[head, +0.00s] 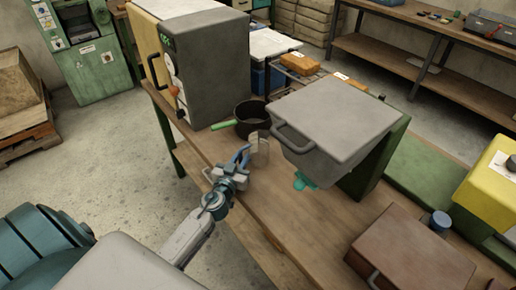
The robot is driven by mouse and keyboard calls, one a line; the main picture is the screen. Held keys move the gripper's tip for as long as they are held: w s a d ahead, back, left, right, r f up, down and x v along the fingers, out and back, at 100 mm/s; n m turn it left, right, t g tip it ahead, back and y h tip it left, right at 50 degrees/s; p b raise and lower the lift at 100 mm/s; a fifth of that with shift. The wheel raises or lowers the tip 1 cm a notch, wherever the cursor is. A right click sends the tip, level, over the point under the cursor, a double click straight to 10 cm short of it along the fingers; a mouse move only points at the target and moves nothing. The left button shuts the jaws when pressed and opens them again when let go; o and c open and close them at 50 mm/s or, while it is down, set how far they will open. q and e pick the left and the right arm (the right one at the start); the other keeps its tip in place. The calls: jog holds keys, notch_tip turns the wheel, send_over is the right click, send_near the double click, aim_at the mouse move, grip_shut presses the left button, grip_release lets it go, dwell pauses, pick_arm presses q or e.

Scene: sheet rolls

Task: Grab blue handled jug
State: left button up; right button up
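A small pale grey-beige jug (261,149) stands on the wooden bench, in front of the dark pot. A blue piece (243,155) at its left side looks like its handle. My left gripper (238,166) reaches up from the lower left and is right at this blue piece. The fingers overlap the handle in the picture, so I cannot tell whether they are open or shut on it. My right gripper is not in view.
A dark pot (251,117) with a green handle stands just behind the jug. A large grey box-shaped machine (335,115) with a handle overhangs the bench to the right. A teal object (303,181) lies partly hidden under it. A brown case (410,250) is at the lower right.

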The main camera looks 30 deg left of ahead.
pick_arm(q)
grip_shut()
jog(key=shift+r, duration=0.15)
